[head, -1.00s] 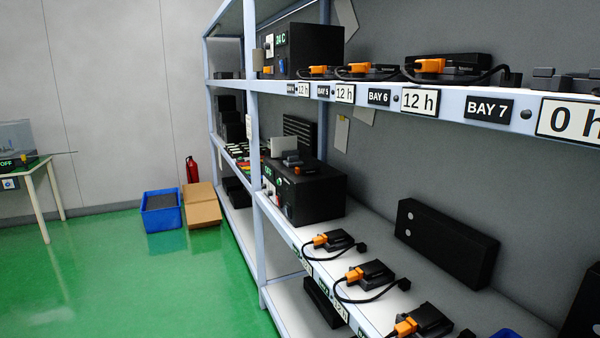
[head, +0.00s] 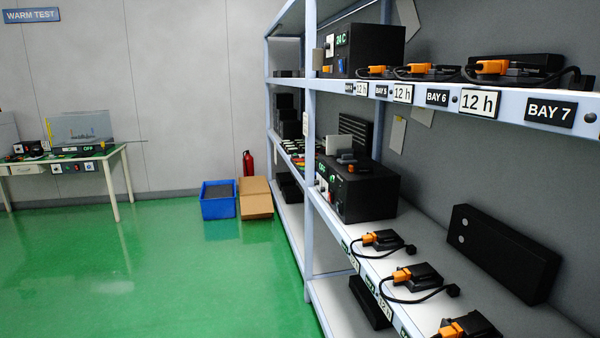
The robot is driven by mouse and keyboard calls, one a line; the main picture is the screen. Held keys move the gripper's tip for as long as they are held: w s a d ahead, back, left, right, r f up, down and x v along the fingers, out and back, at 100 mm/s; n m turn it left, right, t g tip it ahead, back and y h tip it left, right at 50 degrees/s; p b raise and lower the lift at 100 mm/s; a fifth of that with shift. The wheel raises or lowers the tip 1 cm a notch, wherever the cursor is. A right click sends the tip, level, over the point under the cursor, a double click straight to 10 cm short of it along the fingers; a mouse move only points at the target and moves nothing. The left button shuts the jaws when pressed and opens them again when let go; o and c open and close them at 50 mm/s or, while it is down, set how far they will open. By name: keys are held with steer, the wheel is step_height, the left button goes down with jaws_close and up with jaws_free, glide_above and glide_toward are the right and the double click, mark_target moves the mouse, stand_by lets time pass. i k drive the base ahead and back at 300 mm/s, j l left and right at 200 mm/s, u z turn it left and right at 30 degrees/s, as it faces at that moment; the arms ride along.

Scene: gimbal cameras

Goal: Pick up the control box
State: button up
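No label in the head view names a control box, so I cannot tell which unit it is. Small black boxes with orange plugs and black cables sit on the rack: one on the lower shelf (head: 417,277), one behind it (head: 383,239), one cut off at the bottom edge (head: 470,328), and several on the upper shelf (head: 515,68). A larger black box with a green display (head: 368,50) stands on the upper shelf. Another large black box (head: 365,190) stands below it with small items on top. My gripper is not in view.
The rack's post (head: 309,140) and shelf edges bound the right side. A long black block (head: 503,253) leans at the shelf's back. A blue bin (head: 218,206) and cardboard box (head: 255,205) stand by the wall. A warm test table (head: 118,165) is at left. Green floor (head: 150,270) is clear.

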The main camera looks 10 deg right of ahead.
mark_target(362, 168)
steer(key=i+u, duration=0.3)
steer(key=i, duration=1.9)
steer(key=i+j+z, duration=0.15)
steer(key=i+z, duration=0.25)
steer(key=i, duration=0.25)
steer(key=i+j+z, duration=0.4)
steer(key=i, duration=0.25)
steer(key=i+j+z, duration=0.8)
steer(key=i+j, duration=0.2)
steer(key=j, duration=0.2)
steer(key=z, duration=3.2)
